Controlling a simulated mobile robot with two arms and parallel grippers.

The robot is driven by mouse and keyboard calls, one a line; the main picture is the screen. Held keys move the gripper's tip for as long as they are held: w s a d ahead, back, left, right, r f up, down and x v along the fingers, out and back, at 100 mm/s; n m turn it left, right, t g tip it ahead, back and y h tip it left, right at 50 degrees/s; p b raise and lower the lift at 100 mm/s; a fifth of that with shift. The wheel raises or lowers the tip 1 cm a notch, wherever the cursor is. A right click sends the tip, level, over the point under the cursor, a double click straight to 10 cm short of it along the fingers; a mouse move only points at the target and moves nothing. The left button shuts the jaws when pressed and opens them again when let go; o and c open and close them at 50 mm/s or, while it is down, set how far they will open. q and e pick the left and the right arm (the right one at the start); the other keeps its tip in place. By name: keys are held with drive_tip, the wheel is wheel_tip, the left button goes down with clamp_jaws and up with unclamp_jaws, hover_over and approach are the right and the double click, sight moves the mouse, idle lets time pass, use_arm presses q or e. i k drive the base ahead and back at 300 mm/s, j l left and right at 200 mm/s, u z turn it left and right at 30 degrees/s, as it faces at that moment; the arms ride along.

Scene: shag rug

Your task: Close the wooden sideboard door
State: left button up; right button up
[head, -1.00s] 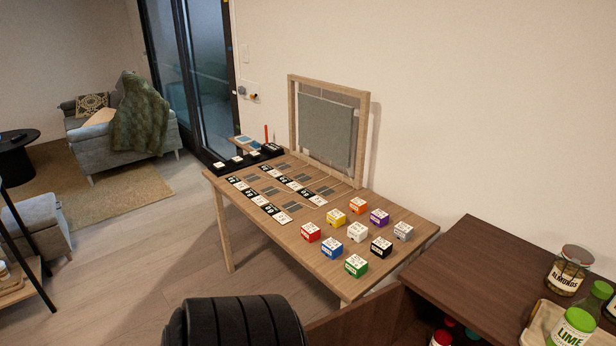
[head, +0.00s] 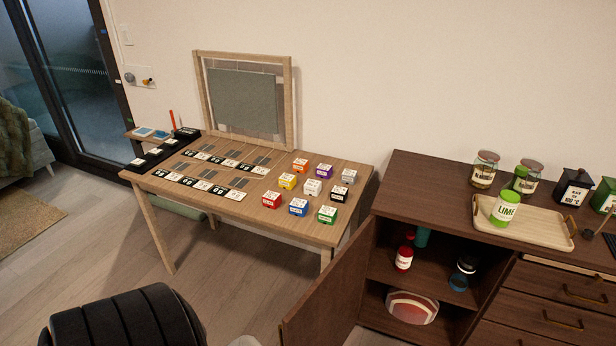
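The dark wooden sideboard (head: 430,212) stands at the right in the head view. Its door (head: 328,290) is swung open to the left, its lower part cut off by the picture's bottom edge. The open compartment shows a red bottle (head: 404,256), a teal item (head: 422,237) and a dark jar (head: 463,268) on the shelf. A red and white round dish (head: 411,307) sits below. Neither of my grippers is in view.
A wooden table (head: 250,215) with colored boxes and cards stands left of the sideboard, close to the open door. A tray (head: 548,236) with a lime bottle (head: 505,209), and several jars, stand on the sideboard top. Drawers (head: 545,314) are at right. Floor shows between table and door.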

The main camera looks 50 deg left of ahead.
sight(325, 314)
drive_tip(key=j, duration=0.6)
drive_tip(key=k+j+z, duration=0.1)
drive_tip(key=j, duration=0.45)
drive_tip(key=k+j, duration=0.1)
drive_tip(key=j, duration=1.05)
drive_tip(key=k+z, duration=0.05)
